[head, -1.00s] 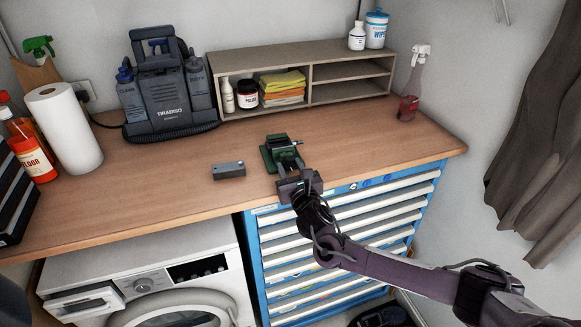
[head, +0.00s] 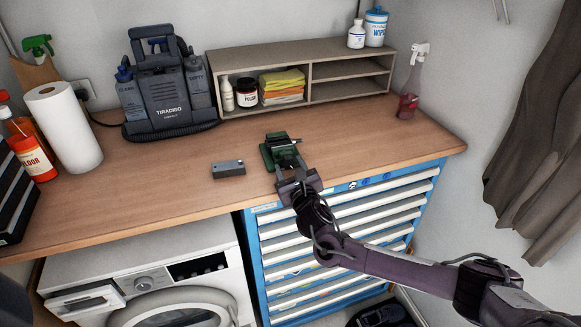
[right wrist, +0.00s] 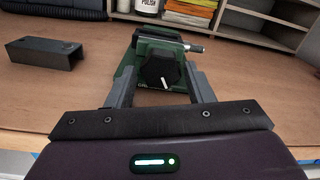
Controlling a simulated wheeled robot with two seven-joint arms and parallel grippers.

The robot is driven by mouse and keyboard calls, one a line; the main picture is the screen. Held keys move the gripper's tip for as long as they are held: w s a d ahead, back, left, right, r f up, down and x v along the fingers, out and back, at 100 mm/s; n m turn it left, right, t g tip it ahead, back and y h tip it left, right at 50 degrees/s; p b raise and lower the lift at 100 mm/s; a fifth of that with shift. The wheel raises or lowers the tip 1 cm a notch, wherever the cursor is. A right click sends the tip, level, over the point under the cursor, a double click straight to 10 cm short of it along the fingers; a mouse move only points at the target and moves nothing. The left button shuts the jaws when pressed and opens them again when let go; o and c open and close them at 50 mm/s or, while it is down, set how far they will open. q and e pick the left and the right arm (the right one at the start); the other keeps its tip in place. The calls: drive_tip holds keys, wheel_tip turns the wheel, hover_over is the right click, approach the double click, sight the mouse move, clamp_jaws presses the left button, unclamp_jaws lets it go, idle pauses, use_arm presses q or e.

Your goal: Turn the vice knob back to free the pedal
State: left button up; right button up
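The green vice (head: 280,150) stands on the workbench near its front edge. Its black faceted knob (right wrist: 161,72), with a white mark pointing downward, faces my right wrist camera. My right gripper (head: 291,174) is at the front of the vice. In the right wrist view its two fingers (right wrist: 160,78) are spread on either side of the knob, with visible gaps to it. The knob is mostly hidden by the gripper in the head view. I cannot make out a pedal in the vice jaws. My left gripper is not in view.
A wooden shelf (head: 310,75) with bottles and cloths and a grey cleaning machine (head: 165,95) stand behind. A blue drawer chest (head: 252,245) is below. The bench (head: 350,155) right of the vice is clear.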

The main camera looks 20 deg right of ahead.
drive_tip(key=shift+o, duration=0.9)
drive_tip(key=shift+r, duration=0.1)
drive_tip(key=s+b, duration=0.2)
drive_tip(key=s, duration=0.5)
drive_tip(key=shift+s, duration=0.4)
